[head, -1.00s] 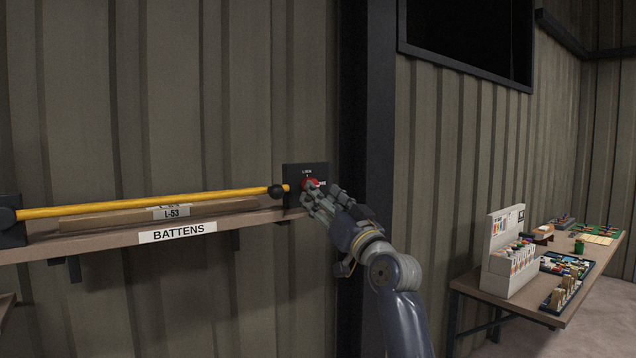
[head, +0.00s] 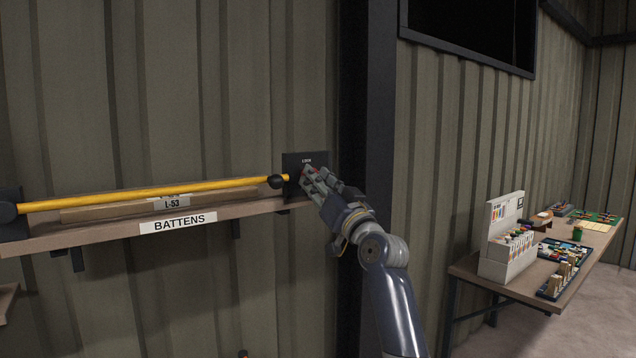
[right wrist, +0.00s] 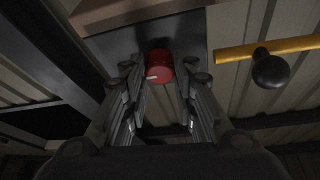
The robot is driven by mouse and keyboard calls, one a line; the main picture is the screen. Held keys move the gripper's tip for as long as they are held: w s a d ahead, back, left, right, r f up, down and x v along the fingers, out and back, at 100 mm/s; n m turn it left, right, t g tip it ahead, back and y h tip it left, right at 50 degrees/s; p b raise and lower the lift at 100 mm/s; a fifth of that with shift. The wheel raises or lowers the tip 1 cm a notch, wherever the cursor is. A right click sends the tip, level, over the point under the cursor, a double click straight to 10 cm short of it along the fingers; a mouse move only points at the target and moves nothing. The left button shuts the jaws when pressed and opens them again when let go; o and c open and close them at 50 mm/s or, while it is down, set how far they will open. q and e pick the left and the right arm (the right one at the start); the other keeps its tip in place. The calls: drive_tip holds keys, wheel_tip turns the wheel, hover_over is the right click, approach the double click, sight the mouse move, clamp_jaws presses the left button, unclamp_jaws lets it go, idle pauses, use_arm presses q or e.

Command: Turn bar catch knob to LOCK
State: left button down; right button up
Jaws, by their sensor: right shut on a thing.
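The red bar catch knob (right wrist: 160,64) sits on a dark plate (head: 292,160) at the right end of the batten shelf. My right gripper (head: 309,176) reaches it from the front right and is shut on it. In the right wrist view, the fingers of that gripper (right wrist: 160,85) lie on either side of the knob. A short white mark shows on the knob's lower left there. In the head view, fingers hide most of the knob; a small label above it is too small to read surely. A yellow bar (head: 150,193) runs left from the plate. My left gripper is not in view.
The shelf (head: 100,236) with its BATTENS label (head: 178,223) holds a batten marked L-53 (head: 115,209) behind the bar. A dark post (head: 365,100) stands right of the plate. A table (head: 520,287) with a white rack and trays stands at the right.

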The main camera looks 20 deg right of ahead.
drive_tip(key=shift+w+d+r+n+g+y+b, duration=0.15)
drive_tip(key=shift+n+g+y+b, duration=0.85)
drive_tip(key=shift+n, duration=3.05)
drive_tip(key=shift+d+r+n+g+y+b, duration=0.1)
drive_tip(key=shift+d+n+g+y+b, duration=0.25)
drive_tip(key=shift+n+g+y, duration=2.45)
drive_tip(key=shift+w+d+r+n+t+y+b, duration=0.15)
drive_tip(key=shift+n+b, duration=0.5)
drive_tip(key=shift+n, duration=4.6)
drive_tip(key=o, duration=1.1)
drive_tip(key=shift+f, duration=0.1)
drive_tip(key=shift+s, duration=0.1)
